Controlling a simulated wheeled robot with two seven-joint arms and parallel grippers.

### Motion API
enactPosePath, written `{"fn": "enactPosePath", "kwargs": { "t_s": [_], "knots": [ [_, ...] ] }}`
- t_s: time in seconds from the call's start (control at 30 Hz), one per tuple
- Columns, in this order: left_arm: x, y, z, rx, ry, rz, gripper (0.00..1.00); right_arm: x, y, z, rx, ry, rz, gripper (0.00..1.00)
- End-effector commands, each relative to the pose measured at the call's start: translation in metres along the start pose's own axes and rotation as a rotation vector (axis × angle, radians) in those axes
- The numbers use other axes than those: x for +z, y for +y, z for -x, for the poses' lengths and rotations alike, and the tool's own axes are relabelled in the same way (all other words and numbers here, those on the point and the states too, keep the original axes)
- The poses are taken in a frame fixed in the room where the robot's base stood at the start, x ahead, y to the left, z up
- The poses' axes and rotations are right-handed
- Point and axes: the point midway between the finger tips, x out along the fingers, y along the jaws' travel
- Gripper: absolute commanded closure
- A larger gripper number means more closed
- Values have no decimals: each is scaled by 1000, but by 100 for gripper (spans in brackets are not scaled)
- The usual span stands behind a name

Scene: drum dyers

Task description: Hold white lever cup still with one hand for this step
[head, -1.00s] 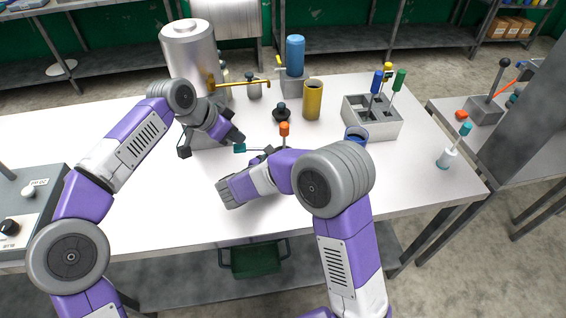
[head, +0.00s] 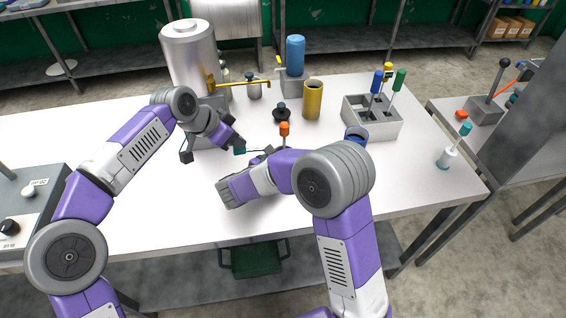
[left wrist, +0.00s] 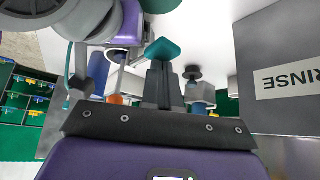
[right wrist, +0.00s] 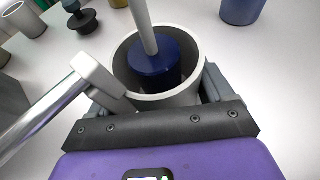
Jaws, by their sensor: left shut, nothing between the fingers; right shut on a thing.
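The white lever cup (right wrist: 165,101) stands upright in the right wrist view, with a dark blue disc (right wrist: 153,57) on a pale rod inside it. Its lever (right wrist: 42,113) reaches out to the lower left. My right gripper (right wrist: 160,90) is shut around the cup's wall. In the head view my right arm mostly hides the cup; an orange-topped rod (head: 284,129) rises beside the arm. The lever's teal knob (head: 239,151) shows there and in the left wrist view (left wrist: 162,50). My left gripper (left wrist: 160,80) is shut and empty, right beside the knob; contact is unclear.
A grey block marked RINSE (left wrist: 288,80) stands close to my left gripper. A metal tank (head: 188,58), a yellow cup (head: 312,100) and a dark stopper (head: 281,113) stand behind. A grey holder (head: 385,129) with coloured handles is at right. The table's front is clear.

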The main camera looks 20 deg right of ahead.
Motion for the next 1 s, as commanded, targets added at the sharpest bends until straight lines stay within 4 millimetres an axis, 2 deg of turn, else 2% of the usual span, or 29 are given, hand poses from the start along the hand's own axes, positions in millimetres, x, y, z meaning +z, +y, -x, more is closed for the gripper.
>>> {"fn": "enactPosePath", "kwargs": {
  "t_s": [0.77, 1.0],
  "knots": [
    [18, 1, -27, 4, -2, 0, 100, 0, 1, 1, 3, 1, -1, 61],
    [19, 1, -28, 4, -3, 0, 100, 0, 1, 1, 3, 1, -2, 61]
  ]
}}
